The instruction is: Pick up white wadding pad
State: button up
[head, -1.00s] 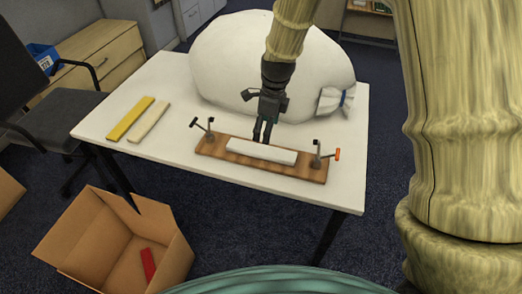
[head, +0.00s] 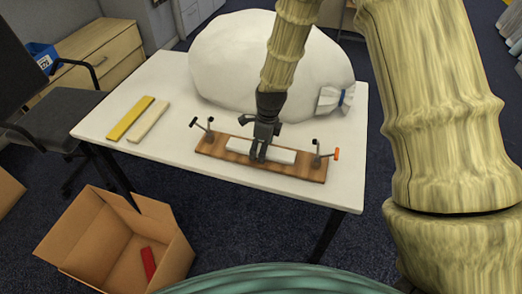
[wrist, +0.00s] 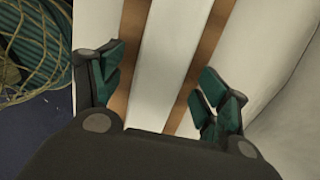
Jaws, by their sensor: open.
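The white wadding pad (head: 283,155) is a long white strip lying on a brown wooden board (head: 213,152) with a small clamp at each end. My gripper (head: 258,157) is open over the pad, left of its middle in the head view. In the wrist view the pad (wrist: 165,40) runs between the two spread fingers of my gripper (wrist: 160,82), with brown board showing on both sides. I cannot tell whether the fingers touch the pad.
Clamps stand at the board's left end (head: 208,131) and right end (head: 318,153). A big white sack (head: 230,60) sits behind. A yellow strip (head: 130,118) and a cream strip (head: 148,120) lie left on the white table (head: 100,122). A cardboard box (head: 85,245) holds a red piece (head: 149,263).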

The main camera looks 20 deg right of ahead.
jog(key=shift+f, duration=0.1)
jog(key=c, duration=0.9)
jog(key=shift+c, duration=0.2)
